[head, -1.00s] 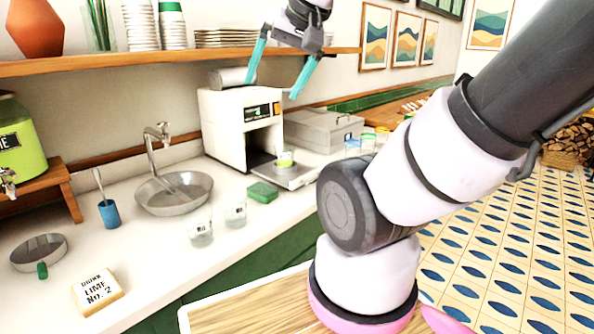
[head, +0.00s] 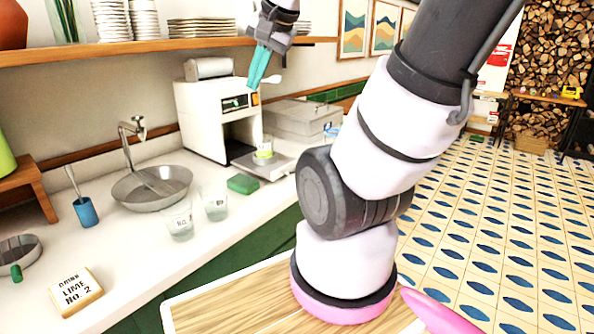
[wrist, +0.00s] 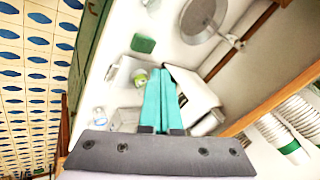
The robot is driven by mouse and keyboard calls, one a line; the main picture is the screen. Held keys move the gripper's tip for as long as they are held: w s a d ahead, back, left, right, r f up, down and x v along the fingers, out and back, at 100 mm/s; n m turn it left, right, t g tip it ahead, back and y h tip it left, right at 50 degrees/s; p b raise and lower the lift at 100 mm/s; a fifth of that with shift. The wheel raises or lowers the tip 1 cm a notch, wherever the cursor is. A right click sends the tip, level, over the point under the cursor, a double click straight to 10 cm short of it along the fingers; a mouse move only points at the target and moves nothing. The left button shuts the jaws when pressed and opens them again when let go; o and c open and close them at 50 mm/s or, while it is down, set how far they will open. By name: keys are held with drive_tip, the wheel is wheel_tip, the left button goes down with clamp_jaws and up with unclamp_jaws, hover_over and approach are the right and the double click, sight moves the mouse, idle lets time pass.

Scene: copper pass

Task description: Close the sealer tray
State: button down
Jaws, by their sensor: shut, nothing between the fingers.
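The sealer (head: 190,112) is a white box machine on the counter, with a roll on top. Its tray (head: 270,170) sticks out at the front, and a small cup with a green band (head: 264,148) stands on it. In the wrist view the tray (wrist: 120,76) and the cup (wrist: 140,80) show left of the fingers, the sealer (wrist: 203,92) to their right. My gripper (head: 254,86) is shut and empty, its teal fingers together. In the head view it appears in front of the sealer's upper right part, above the tray; it also shows in the wrist view (wrist: 161,70).
A green sponge (head: 243,184) and two clear cups (head: 180,222) stand left of the tray. A grey metal box (head: 297,117) is right of the sealer. A wooden shelf (head: 150,48) with stacked cups and plates runs above. A sink bowl (head: 150,188) is further left.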

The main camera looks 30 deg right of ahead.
drive_tip(key=w+d+f+m+g, duration=0.2)
drive_tip(key=w+d+f+m, duration=0.2)
drive_tip(key=d+f+m, duration=0.75)
drive_tip(key=w+d+f+m+g, duration=0.1)
drive_tip(key=w+d+f+m, duration=0.3)
drive_tip(key=d+f+m, duration=0.7)
drive_tip(key=shift+m+g+h, duration=0.25)
drive_tip(key=shift+g+h, duration=0.05)
drive_tip(key=w+f, duration=0.1)
drive_tip(key=f, duration=0.2)
drive_tip(key=w+a+f, duration=0.1)
drive_tip(key=w+f, duration=0.1)
drive_tip(key=f, duration=0.2)
drive_tip(key=w+a+f, duration=0.1)
drive_tip(key=w+f, duration=0.1)
drive_tip(key=f, duration=0.1)
drive_tip(key=shift+w+a+f, duration=0.15)
drive_tip(key=shift+w+a, duration=0.25)
drive_tip(key=shift+w, duration=0.3)
